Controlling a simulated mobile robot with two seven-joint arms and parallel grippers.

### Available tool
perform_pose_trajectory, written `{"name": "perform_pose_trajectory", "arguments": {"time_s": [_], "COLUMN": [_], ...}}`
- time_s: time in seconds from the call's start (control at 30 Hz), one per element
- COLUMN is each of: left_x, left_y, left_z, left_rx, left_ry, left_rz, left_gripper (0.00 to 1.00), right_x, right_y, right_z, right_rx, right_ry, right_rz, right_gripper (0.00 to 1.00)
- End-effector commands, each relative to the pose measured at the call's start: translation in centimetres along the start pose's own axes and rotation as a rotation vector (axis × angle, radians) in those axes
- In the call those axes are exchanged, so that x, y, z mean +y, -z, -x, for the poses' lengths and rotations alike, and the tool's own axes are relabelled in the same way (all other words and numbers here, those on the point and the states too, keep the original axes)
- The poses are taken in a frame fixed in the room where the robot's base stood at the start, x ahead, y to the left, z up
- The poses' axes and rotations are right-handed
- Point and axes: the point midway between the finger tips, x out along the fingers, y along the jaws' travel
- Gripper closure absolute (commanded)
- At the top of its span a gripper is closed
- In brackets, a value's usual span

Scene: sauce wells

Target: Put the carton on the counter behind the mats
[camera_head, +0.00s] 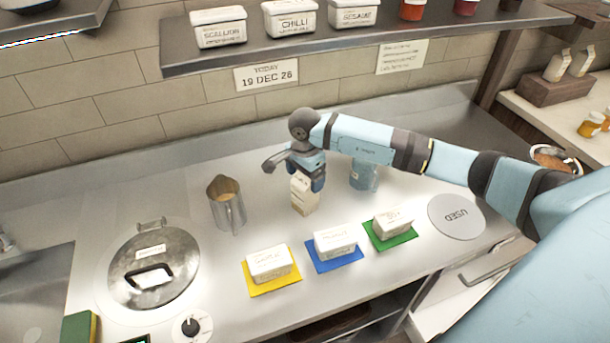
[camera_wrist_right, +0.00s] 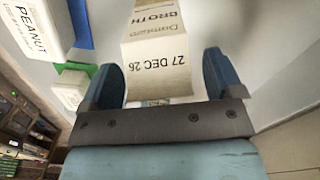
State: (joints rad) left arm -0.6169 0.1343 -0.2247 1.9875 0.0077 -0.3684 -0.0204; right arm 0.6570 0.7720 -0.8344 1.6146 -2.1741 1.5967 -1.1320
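The white and tan carton (camera_head: 304,196) stands upright on the steel counter (camera_head: 262,200), behind the row of mats. In the right wrist view the carton (camera_wrist_right: 157,50) shows the print "BROTH" and "27 DEC 26". My right gripper (camera_head: 306,178) is at the carton's top. Its fingers (camera_wrist_right: 162,80) are on either side of the carton, with a gap visible at the right finger, so it looks open. The yellow mat (camera_head: 255,291), blue mat (camera_head: 320,267) and green mat (camera_head: 380,245) each carry a white labelled tub. My left gripper is not in view.
A metal jug (camera_head: 228,205) stands left of the carton. A blue container (camera_head: 363,177) is close on its right, partly behind my arm. A round "USED" disc (camera_head: 457,217) lies farther right. A lidded pot (camera_head: 153,268) is at left. A shelf (camera_head: 300,45) hangs above.

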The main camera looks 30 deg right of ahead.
Motion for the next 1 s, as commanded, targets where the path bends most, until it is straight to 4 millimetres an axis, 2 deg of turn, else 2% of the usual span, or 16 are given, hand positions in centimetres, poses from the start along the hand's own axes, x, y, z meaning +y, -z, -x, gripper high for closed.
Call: {"name": "perform_pose_trajectory", "arguments": {"time_s": [0.3, 0.7, 1.0], "left_x": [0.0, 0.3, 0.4], "left_y": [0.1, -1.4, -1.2], "left_z": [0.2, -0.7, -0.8], "left_rx": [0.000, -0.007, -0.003], "left_ry": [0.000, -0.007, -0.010], "left_rz": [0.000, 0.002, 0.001], "left_gripper": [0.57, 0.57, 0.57], "right_x": [-0.1, -0.1, 0.0], "right_y": [0.0, 0.1, 0.0], "right_z": [0.8, 7.0, 7.9], "right_rx": [0.000, 0.001, -0.001], "right_ry": [0.003, 0.003, 0.000], "right_rz": [0.000, 0.001, 0.000], "right_gripper": [0.13, 0.13, 0.13]}}
